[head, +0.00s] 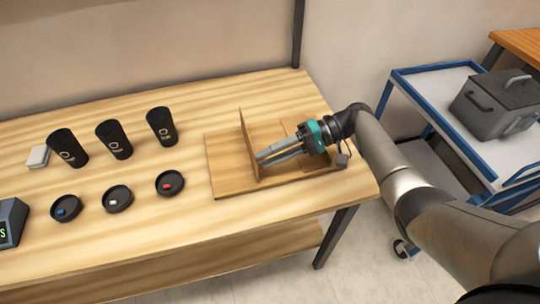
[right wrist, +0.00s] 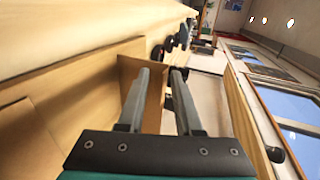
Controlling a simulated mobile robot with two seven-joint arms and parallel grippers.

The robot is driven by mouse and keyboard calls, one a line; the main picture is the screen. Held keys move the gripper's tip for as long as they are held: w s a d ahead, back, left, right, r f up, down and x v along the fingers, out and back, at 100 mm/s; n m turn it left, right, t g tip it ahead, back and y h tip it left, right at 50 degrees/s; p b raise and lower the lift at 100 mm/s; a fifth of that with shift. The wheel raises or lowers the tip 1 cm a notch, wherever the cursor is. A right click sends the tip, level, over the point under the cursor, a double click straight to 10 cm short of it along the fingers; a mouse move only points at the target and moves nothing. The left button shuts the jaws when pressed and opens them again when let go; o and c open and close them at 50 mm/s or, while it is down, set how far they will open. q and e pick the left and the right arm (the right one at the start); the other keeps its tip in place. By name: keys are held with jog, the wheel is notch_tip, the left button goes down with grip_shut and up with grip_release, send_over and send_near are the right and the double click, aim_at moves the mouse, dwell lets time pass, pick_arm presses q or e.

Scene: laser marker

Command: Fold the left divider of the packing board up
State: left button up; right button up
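The wooden packing board (head: 228,183) lies on the right end of the table. Its left divider (head: 247,136) stands up from the board, roughly upright. It also shows ahead of the fingers in the right wrist view (right wrist: 154,98). My right gripper (head: 261,158) reaches in from the right, low over the board, with its fingertips at the divider's right face. In the right wrist view (right wrist: 161,72) the two fingers are apart with nothing clamped between them. I cannot tell whether the tips touch the divider. The gripper hides part of the board's right side. My left gripper is out of view.
Several black cups (head: 114,139) stand left of the board, with round black lids (head: 117,198) in front of them. A white block (head: 38,157) and a dark device (head: 12,222) are further left. A blue-framed cart (head: 431,70) with a grey case (head: 497,103) stands right.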

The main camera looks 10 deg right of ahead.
pick_arm(q)
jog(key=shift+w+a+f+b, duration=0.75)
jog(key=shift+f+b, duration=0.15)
jog(key=shift+b, duration=0.1)
pick_arm(e)
jog(key=v, duration=1.5)
jog(key=shift+f, duration=0.1)
